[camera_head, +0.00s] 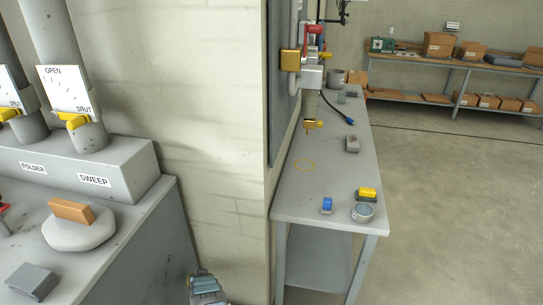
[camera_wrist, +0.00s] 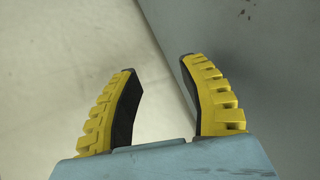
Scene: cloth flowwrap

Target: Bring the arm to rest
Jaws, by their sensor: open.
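My gripper (camera_wrist: 158,66) shows in the wrist view with its two yellow-backed, black-padded fingers spread apart. It is open, and nothing is between the fingers. Behind the fingers are a pale surface on the left and a grey surface with a slanting edge on the right. In the head view only a small grey-blue part of my arm shows at the bottom edge, in front of the wall; the fingers cannot be made out there.
A grey cabinet (camera_head: 150,230) with a wooden-handled lid (camera_head: 78,228) stands left. Open floor (camera_head: 440,200) lies right.

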